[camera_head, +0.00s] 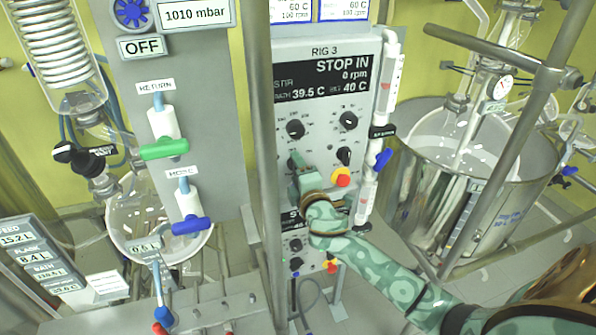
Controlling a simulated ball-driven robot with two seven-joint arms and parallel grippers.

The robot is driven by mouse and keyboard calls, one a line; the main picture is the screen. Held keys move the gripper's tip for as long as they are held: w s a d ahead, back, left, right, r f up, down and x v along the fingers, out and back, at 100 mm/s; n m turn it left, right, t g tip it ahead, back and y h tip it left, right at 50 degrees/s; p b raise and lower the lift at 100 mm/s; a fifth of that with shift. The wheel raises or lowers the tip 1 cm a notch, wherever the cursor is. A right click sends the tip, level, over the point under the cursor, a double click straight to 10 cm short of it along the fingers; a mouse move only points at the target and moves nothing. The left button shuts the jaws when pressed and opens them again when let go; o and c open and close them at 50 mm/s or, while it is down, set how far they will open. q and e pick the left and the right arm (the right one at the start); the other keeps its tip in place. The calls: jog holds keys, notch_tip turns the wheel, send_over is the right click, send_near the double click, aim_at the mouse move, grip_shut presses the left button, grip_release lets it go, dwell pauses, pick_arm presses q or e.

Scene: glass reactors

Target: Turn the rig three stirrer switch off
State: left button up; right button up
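The rig three panel (366,100) stands in the middle, labelled RIG 3. Its dark display (325,80) reads STOP IN, 0 rpm, bath 39.5 C and 40 C. Below it are two upper round black knobs (348,120), a lower black switch knob (344,156) and a red button on a yellow base (341,177). My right gripper (298,166), on a green patterned arm from the lower right, is at the panel's lower left. It covers the control there, so I cannot tell whether its fingers touch or hold it. My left gripper is not in view.
A metal post (262,150) runs close along the panel's left side. A grey panel with a green handle (164,149) and a blue handle (191,225) is further left. A glass pipe with a blue tap (383,158) and a large steel vessel (490,215) stand right.

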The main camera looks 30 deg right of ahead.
jog(key=shift+o, duration=0.2)
jog(key=b+v, duration=0.1)
jog(key=v, duration=1.5)
jog(key=shift+s+a+r, duration=0.1)
jog(key=shift+a, duration=0.05)
